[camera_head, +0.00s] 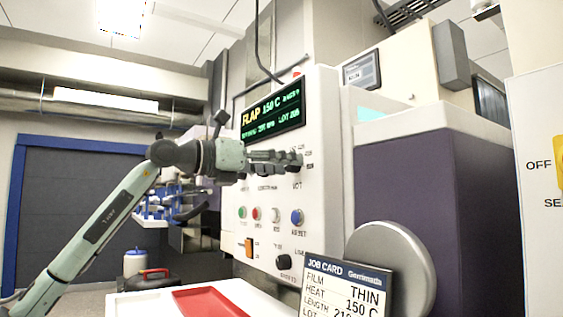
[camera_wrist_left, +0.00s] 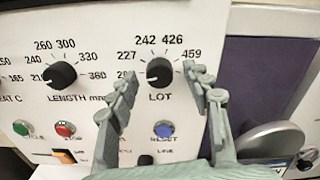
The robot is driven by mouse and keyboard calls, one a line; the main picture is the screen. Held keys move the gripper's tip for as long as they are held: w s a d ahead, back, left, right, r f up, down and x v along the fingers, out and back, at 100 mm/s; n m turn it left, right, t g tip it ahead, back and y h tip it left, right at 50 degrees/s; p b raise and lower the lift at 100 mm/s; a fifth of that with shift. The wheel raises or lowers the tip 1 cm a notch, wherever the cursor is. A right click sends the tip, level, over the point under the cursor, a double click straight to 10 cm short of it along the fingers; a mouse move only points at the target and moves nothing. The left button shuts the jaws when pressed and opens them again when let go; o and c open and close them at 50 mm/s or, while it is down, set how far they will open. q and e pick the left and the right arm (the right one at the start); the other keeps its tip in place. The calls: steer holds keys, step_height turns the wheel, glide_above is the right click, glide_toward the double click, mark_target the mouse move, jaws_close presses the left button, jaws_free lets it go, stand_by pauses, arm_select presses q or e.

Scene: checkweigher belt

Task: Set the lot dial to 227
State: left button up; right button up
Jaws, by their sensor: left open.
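The lot dial (camera_wrist_left: 159,71) is a black round knob on the white panel, above the printed word LOT. Labels around it read 227, 242, 426 and 459, plus one at the lower left partly hidden by a finger. Its pointer seems to face that lower-left label. My left gripper (camera_wrist_left: 161,74) is open, with one finger on each side of the dial; I cannot tell whether they touch it. In the head view the left gripper (camera_head: 278,161) reaches the panel and largely covers the dial. The display (camera_head: 272,114) shows a small LOT number, apparently 206. My right gripper is not in view.
The length dial (camera_wrist_left: 60,75) sits left of the lot dial. Below are green, red and blue buttons, including the blue reset button (camera_wrist_left: 164,129). A job card (camera_head: 346,287) stands in front of the panel, its lot line cut off. A red tray (camera_head: 208,303) lies at the bottom.

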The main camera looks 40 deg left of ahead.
arm_select(q)
jaws_close()
stand_by(0.3)
steer(key=shift+m, duration=0.3)
steer(key=m+p, duration=0.2)
steer(key=m, duration=0.5)
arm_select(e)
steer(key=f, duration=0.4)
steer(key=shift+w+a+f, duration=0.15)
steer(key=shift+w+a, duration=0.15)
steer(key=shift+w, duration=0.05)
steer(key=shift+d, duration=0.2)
